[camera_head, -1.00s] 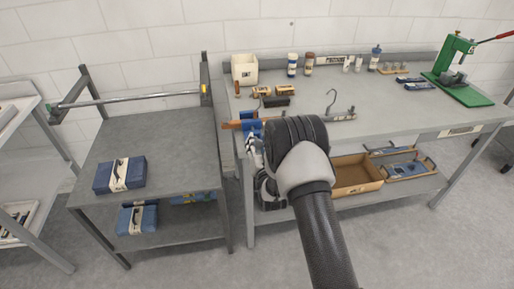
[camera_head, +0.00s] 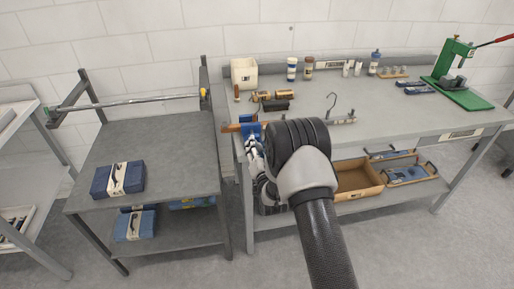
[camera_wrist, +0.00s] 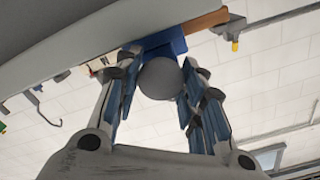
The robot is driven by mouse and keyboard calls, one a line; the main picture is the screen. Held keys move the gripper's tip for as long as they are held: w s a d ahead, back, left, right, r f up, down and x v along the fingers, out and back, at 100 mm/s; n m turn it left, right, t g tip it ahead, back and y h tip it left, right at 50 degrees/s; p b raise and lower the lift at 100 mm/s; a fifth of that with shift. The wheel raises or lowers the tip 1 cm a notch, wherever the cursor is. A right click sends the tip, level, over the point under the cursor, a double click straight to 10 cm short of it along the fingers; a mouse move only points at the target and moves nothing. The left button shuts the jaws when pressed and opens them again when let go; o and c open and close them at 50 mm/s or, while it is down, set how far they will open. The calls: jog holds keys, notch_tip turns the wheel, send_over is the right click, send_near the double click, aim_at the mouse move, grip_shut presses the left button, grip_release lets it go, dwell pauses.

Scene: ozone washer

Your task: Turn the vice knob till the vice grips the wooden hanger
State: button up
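The blue vice (camera_head: 250,126) is at the left front edge of the workbench; its blue body (camera_wrist: 168,42) is also in the wrist view. Its round grey knob (camera_wrist: 160,78) faces the wrist camera. The wooden hanger's orange-brown end (camera_head: 231,128) sticks out left of the vice; in the wrist view this wood (camera_wrist: 206,20) is beyond the blue body. My gripper (camera_head: 254,145) is at the front of the vice. In the wrist view, my gripper's fingers (camera_wrist: 158,66) are open on either side of the knob, with narrow gaps. The vice jaws' contact with the hanger is hidden.
A hook (camera_head: 332,100) rises from a bar right of my arm; whether it belongs to the hanger is unclear. A lower grey table (camera_head: 175,150) is left.

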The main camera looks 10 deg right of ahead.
jog(key=shift+o, duration=0.4)
jog(key=s, duration=1.2)
jog(key=shift+o, duration=0.4)
